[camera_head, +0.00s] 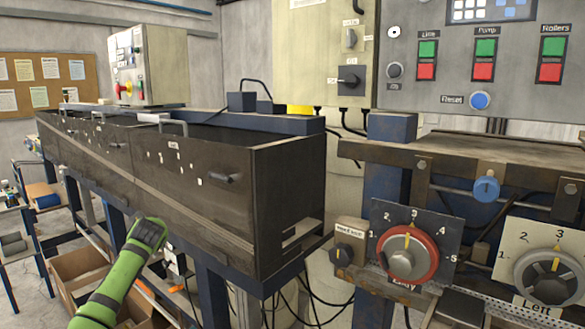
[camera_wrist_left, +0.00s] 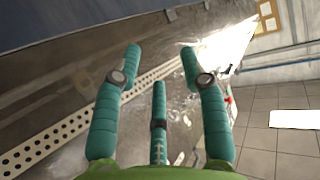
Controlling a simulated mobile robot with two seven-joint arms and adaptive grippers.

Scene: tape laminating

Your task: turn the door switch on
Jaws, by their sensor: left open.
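No label clearly reading "door" can be made out, so I cannot tell for certain which control is the door switch. A small rotary switch (camera_head: 350,38) sits on the beige cabinet, under a tiny label too small to read. A larger black rotary switch (camera_head: 350,81) is below it. A small boxed knob (camera_head: 342,256) sits lower, beside the red dial. My left gripper (camera_head: 149,234) is at lower left, in front of the long dark trough and well away from these switches. In the left wrist view, its teal fingers (camera_wrist_left: 160,58) are spread and empty. My right gripper is not visible.
The long dark trough (camera_head: 215,215) stands between my left arm and the beige cabinet (camera_head: 300,55). A grey panel (camera_head: 425,95) with green and red buttons is at upper right. A red dial (camera_head: 408,254) and grey dial (camera_head: 549,275) are at lower right.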

